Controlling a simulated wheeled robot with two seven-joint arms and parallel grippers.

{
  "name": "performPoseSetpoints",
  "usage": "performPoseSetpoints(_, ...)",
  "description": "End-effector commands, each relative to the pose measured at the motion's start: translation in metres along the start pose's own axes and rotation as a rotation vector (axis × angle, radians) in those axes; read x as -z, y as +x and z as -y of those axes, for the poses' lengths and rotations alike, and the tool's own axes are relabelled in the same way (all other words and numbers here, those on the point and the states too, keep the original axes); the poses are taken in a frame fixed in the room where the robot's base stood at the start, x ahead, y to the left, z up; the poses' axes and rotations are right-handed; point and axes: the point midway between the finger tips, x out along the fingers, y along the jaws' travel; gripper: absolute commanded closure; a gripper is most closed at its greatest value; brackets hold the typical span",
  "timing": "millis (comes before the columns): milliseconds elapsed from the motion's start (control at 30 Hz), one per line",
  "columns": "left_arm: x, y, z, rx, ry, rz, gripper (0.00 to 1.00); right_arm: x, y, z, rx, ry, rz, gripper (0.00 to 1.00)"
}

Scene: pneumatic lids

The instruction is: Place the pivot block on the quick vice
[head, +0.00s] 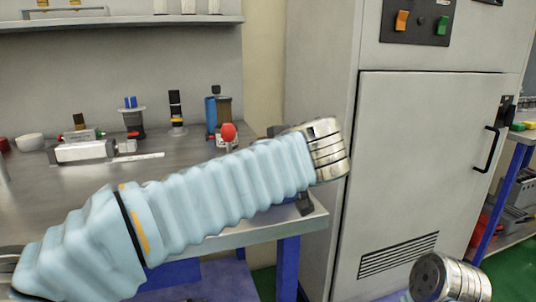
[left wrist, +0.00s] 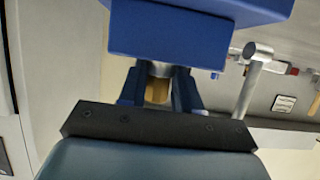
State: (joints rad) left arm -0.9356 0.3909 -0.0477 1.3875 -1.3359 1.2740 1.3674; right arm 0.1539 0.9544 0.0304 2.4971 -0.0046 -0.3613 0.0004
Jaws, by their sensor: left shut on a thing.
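My left gripper (left wrist: 158,88) shows in the left wrist view with two dark blue fingers shut on a piece, taken as the pivot block (left wrist: 157,92). Only a small brown and silver part of it shows between the fingers. A large blue block shape spans the view just past the fingertips; I cannot tell whether it belongs to the held piece. In the head view my pale blue sleeved left arm hides most of this gripper. A low silver-grey device with a flat bar, possibly the quick vice (head: 85,151), lies on the bench at the left. My right gripper is out of view.
The grey bench (head: 45,190) carries several upright fittings at its back and a red-knobbed piece (head: 228,132) just behind my left arm. A tall grey cabinet (head: 420,170) stands close to the bench's right end. A shelf (head: 130,22) hangs above.

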Motion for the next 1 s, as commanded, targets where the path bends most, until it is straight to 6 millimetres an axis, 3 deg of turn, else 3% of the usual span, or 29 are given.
performPoseSetpoints(200,-0.004,0.001,0.000,-0.001,0.000,-0.001,1.00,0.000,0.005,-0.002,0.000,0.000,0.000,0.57)
performPoseSetpoints(233,-0.004,0.001,0.000,0.000,0.000,0.000,0.66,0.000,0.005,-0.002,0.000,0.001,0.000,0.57)
performPoseSetpoints(400,-0.003,0.001,0.000,0.000,0.001,0.000,0.42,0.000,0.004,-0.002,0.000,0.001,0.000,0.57)
performPoseSetpoints(767,0.004,-0.002,0.000,0.000,0.001,0.000,0.42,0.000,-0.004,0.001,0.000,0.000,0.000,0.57)
performPoseSetpoints(1000,-0.001,-0.050,-0.001,-0.006,0.000,-0.002,0.42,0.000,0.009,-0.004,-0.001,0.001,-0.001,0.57)
